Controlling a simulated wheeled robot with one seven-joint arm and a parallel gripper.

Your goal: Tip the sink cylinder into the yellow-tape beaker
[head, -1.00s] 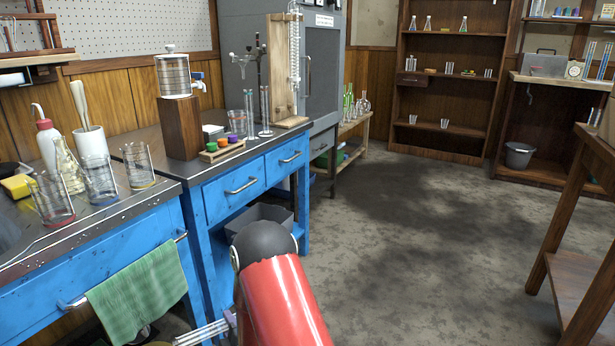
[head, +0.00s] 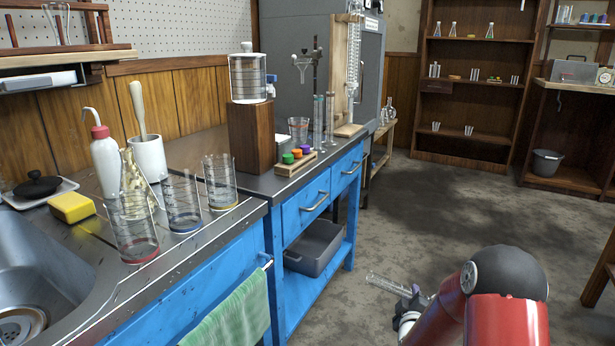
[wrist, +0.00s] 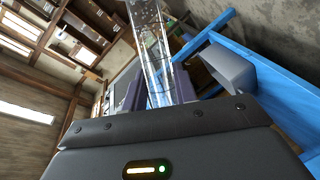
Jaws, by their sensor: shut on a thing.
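My gripper (head: 408,297) is shut on a clear glass cylinder (head: 384,285), in front of the blue benches at the lower right of the head view. The cylinder lies tilted, close to level, and points left. In the wrist view the cylinder (wrist: 153,55) stands out between the dark jaws (wrist: 155,95). I cannot tell how much liquid is in it. The yellow-tape beaker (head: 220,183) stands upright on the sink bench, the rightmost of three beakers. The blue-tape beaker (head: 183,203) and red-tape beaker (head: 136,228) stand to its left.
The sink (head: 40,270) is at the left, with a yellow sponge (head: 72,207) behind it. A wash bottle (head: 105,160) and white pot (head: 149,158) stand behind the beakers. A green towel (head: 230,318) hangs at the front. Open floor (head: 430,210) lies right.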

